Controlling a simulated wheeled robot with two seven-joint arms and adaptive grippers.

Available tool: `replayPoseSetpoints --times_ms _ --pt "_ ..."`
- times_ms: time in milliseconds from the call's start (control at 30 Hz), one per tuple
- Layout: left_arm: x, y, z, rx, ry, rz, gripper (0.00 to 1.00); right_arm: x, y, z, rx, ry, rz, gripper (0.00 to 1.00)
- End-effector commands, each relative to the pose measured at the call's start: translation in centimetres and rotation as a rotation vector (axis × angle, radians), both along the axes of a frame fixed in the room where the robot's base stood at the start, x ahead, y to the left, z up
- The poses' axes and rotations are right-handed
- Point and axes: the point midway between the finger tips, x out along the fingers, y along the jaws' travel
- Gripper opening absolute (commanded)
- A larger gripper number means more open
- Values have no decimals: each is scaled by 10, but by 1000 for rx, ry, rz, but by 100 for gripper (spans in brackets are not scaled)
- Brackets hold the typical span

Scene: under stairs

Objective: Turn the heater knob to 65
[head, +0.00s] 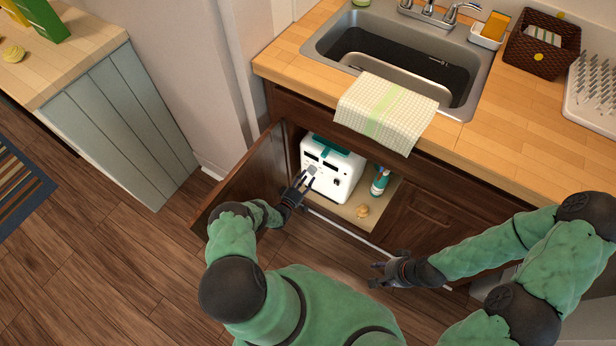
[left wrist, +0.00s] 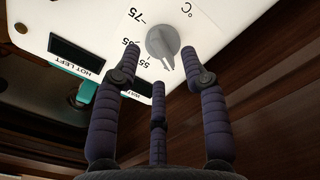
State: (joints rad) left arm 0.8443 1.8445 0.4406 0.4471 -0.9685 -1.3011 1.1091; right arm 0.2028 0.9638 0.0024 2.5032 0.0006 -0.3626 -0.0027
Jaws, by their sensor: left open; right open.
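The white heater (head: 343,172) stands inside the open cabinet under the sink. Its grey round knob (left wrist: 162,42) shows in the left wrist view, beside upside-down marks for 75, 65 and 55. The knob's narrow end points toward the bottom of that view, nearest the 55 side; its exact setting is hard to tell. My left gripper (head: 302,181) is open in front of the heater face. In the left wrist view its fingertips (left wrist: 160,62) lie on both sides of the knob's lower part; contact is not clear. My right gripper (head: 376,275) is open and empty, outside the cabinet.
The open cabinet door (head: 245,180) stands left of my left gripper. A teal-and-white bottle (head: 380,183) and a small tan object (head: 362,211) are right of the heater. A checked towel (head: 388,108) hangs over the counter edge above.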

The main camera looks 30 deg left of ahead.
Motion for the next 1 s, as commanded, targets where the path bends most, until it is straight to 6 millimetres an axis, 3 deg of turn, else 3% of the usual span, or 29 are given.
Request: replayPoseSetpoints --times_ms 200,533,567,700,1000 --pt "20 -2 -1 1 -1 -1 44 0 0 -7 0 0 0 45" --pt "23 -2 0 0 0 0 44 0 0 -7 0 0 0 45" --pt "23 -2 0 0 0 0 41 0 0 -7 0 0 0 45" --pt "23 -2 0 0 0 0 1 0 0 -7 0 0 0 45" --pt "23 -2 0 10 0 0 0 0 0 -7 0 0 0 45"
